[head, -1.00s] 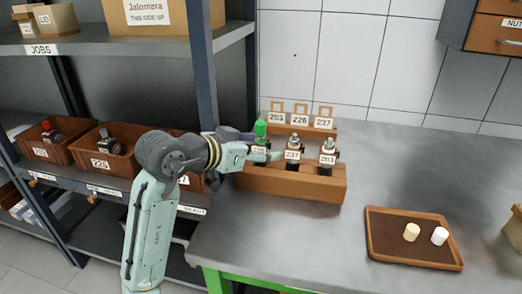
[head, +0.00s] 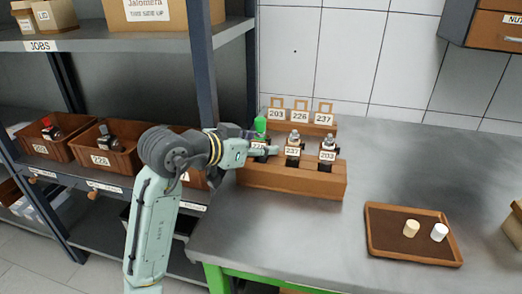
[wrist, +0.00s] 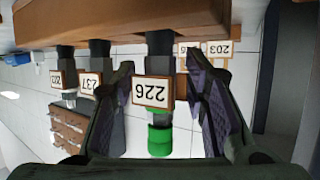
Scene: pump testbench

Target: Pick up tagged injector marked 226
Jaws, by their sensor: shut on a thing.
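The injector marked 226 (head: 260,125) has a green cap and a white tag, and stands upright at the left end of the wooden block (head: 300,185). In the wrist view, which is upside down, this injector (wrist: 159,118) lies between my two fingers, with its tag facing the camera and its dark lower body meeting the block. My gripper (head: 262,151) is shut on it from the side; it also shows in the wrist view (wrist: 160,100). A finger hides part of the tag in the head view. Whether the injector is lifted at all, I cannot tell.
Injectors tagged 237 (head: 293,151) and 203 (head: 327,156) stand close to the right. A rear rack (head: 318,129) carries signs 203, 226, 237. A brown tray (head: 385,247) with two small cylinders lies at right. Shelf bins (head: 111,165) stand at left. The bench middle is clear.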

